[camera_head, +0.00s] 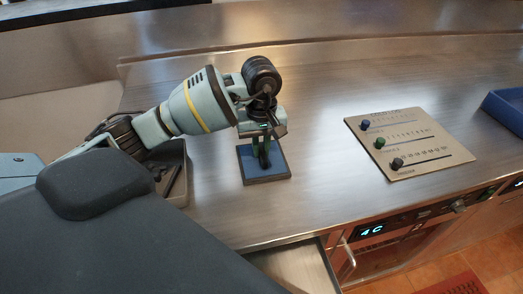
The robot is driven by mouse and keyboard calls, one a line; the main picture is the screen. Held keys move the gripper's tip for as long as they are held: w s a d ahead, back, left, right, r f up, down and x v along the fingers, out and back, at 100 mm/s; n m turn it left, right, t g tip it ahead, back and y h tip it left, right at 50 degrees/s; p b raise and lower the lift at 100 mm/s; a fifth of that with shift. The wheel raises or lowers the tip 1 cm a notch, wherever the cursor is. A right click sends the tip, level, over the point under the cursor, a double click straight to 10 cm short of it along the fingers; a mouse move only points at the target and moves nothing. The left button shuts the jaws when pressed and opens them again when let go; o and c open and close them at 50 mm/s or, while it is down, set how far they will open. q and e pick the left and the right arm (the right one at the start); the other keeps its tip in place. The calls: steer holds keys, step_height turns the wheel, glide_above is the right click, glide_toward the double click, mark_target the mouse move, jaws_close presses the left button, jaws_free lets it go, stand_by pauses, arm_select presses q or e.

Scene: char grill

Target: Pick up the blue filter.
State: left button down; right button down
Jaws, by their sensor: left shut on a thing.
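The blue filter (253,165) is a flat blue square with a dark rim on the steel counter, left of the picture's middle. My left gripper (264,154) comes in from the left and points down over it. Its fingers are shut at the filter's middle and hide part of it. I cannot tell whether the filter is lifted clear of the counter. My right gripper is not in view.
A beige panel (437,152) with blue, green and black knobs lies to the right on the counter (315,130). A blue tray (506,107) is at the right edge. A grey container (175,190) is at left. An open drawer (295,268) juts out in front.

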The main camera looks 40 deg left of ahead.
mark_target(261, 149)
arm_select(q)
steer(key=shift+r, duration=0.6)
step_height(261, 149, up, 2)
steer(key=shift+r, duration=0.15)
steer(key=s+d, duration=0.1)
steer(key=s, duration=0.4)
steer(key=s+d+b, duration=0.1)
steer(key=s, duration=0.3)
steer(key=s+r, duration=0.1)
steer(key=s, duration=0.4)
steer(key=shift+s+d, duration=0.3)
steer(key=shift+d, duration=0.1)
steer(key=shift+s+d+r, duration=0.15)
steer(key=shift+s, duration=0.45)
